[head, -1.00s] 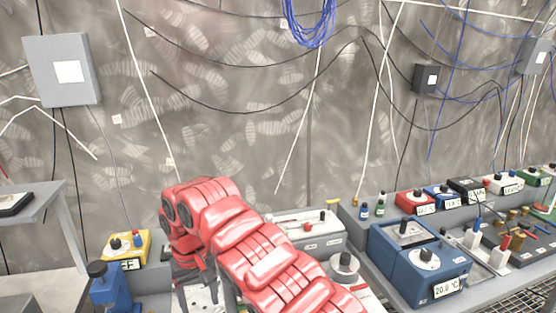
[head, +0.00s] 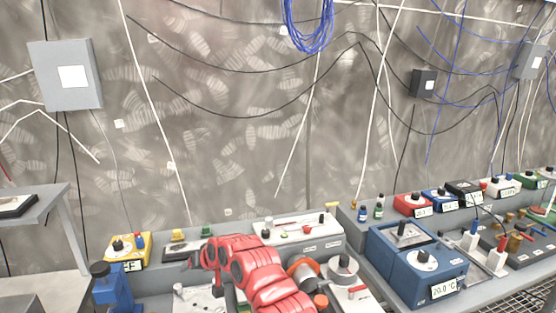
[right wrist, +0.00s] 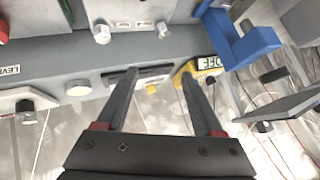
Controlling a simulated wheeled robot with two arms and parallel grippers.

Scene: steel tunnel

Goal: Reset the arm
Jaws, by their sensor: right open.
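My right arm, red and padded (head: 262,275), reaches in from the bottom of the head view, over the grey bench. Its gripper is mostly hidden behind the arm there; only a dark part shows at the arm's left end. In the right wrist view my right gripper (right wrist: 158,74) is open, with two dark fingers apart and nothing between them touching either. Beyond the fingertips is a grey panel edge with a yellow-knobbed part. A yellow box (head: 128,252) with a dial and label stands left of the gripper; it also shows in the right wrist view (right wrist: 208,64). My left gripper is not in view.
A blue fixture (head: 112,292) stands at the lower left, below the yellow box. A pale instrument (head: 300,230) is behind the arm. A blue box with dials (head: 420,262) stands to the right. Cables hang along the wall; the space above the bench is free.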

